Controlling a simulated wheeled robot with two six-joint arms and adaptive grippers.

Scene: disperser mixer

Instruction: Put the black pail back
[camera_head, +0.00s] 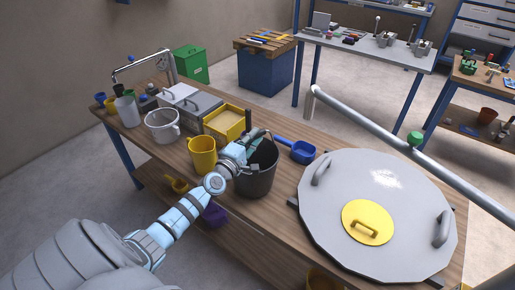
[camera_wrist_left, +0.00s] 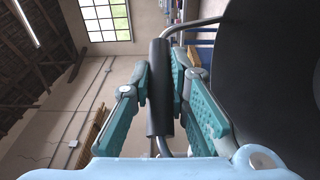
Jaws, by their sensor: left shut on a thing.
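The black pail (camera_head: 262,181) is upright at the front of the wooden workbench, between the yellow jug and the large round lid. I cannot tell whether its base touches the bench. My left gripper (camera_head: 256,139) reaches over the pail's rim and is shut on its handle. In the left wrist view, the teal finger pads (camera_wrist_left: 161,95) are on either side of the dark handle grip (camera_wrist_left: 160,80), with the metal bail curving away. The pail's dark side (camera_wrist_left: 275,60) fills the right of that view. My right gripper is not in view.
A yellow jug (camera_head: 202,158) stands close left of the pail; a blue scoop (camera_head: 302,152) lies close right. The large grey lid (camera_head: 390,190) with a yellow hatch takes up the bench's right. A white pot (camera_head: 160,131) and a yellow box (camera_head: 240,118) stand farther left.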

